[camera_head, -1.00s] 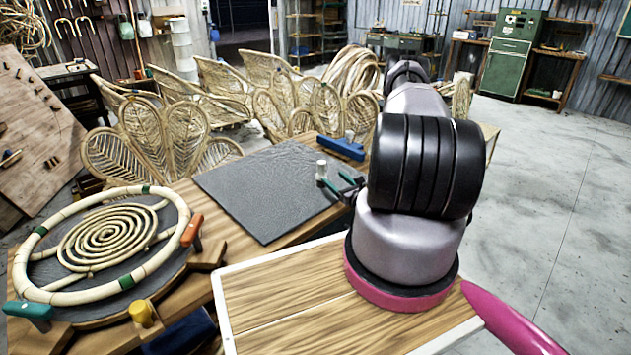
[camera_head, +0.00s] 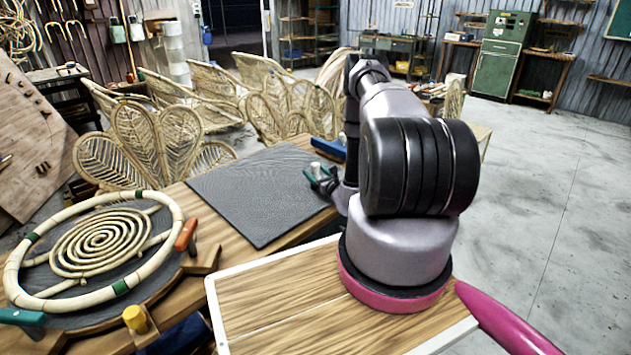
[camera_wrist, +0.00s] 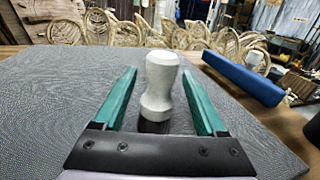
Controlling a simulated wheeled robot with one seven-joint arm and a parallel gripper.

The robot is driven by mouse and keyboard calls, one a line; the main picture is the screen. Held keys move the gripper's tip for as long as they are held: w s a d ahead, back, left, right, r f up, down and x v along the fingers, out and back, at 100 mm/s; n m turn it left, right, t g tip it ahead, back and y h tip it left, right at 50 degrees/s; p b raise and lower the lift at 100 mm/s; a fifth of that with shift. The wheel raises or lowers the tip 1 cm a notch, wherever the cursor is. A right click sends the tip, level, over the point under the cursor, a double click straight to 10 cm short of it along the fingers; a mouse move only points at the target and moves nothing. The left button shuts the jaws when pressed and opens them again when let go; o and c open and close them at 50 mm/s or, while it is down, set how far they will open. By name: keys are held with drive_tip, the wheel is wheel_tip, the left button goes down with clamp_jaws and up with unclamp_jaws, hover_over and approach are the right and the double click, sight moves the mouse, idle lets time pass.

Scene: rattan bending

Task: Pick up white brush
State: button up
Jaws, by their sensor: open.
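The white brush shows as an upright pale, knobbed handle (camera_wrist: 160,82) in the wrist view, standing at the right part of the dark grey mat (camera_head: 245,200). Its lower end is dark and partly hidden behind my gripper's black palm. My gripper (camera_wrist: 160,88) is open, with one green finger on each side of the handle and a visible gap to each. In the head view the brush handle (camera_head: 318,168) is a small pale top beside the green fingers, and most of it is hidden.
A blue block (camera_wrist: 243,77) lies right of my gripper in the wrist view. A round rattan frame with a spiral (camera_head: 98,245) sits on the table at left, with clamps around it. Several rattan chair backs (camera_head: 165,145) stand behind the table.

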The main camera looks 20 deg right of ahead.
clamp_jaws()
